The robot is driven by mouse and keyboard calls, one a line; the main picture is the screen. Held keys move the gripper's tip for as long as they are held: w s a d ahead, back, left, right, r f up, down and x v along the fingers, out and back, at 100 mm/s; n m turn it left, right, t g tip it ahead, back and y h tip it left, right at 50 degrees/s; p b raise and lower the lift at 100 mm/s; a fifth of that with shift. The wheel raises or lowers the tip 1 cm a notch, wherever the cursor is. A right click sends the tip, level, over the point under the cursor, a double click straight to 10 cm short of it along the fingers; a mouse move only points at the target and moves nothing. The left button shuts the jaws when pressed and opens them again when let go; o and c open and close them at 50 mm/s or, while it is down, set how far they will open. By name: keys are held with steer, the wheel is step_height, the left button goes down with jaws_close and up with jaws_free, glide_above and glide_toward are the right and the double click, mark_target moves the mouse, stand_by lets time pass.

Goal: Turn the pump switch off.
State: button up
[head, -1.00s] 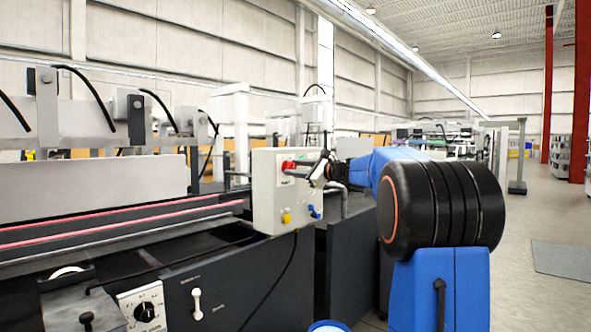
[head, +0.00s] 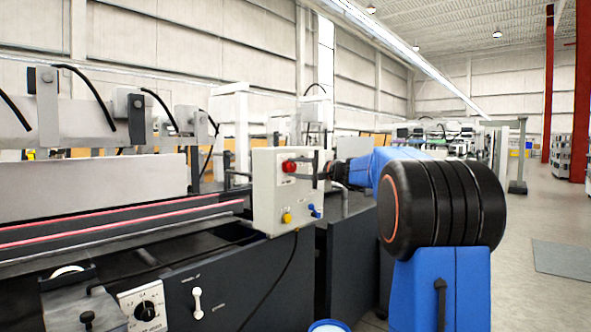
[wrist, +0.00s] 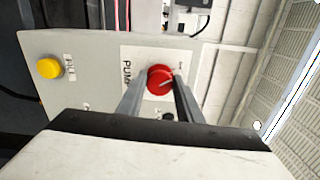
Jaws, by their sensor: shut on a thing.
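The pump switch (wrist: 159,79) is a round red knob with a pale pointer line, beside a label reading PUMP in the wrist view. It also shows at the upper part of the light grey control box (head: 266,203) in the head view. My gripper (wrist: 163,88) is shut on the red knob, one finger on each side of it. In the head view my gripper (head: 304,168) reaches the box face from the right. The fingers hide part of the panel around the knob.
A yellow button (wrist: 49,67) sits apart from the knob on the same panel. A blue switch (head: 314,211) is low on the box. A black cable hangs below the box. A long dark machine (head: 230,285) fills the left; open floor lies right.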

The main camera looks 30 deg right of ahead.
steer(key=shift+f+n, duration=0.1)
steer(key=shift+n, duration=0.4)
steer(key=o, duration=1)
steer(key=shift+s, duration=0.15)
steer(key=v, duration=1.7)
steer(key=shift+d, duration=0.1)
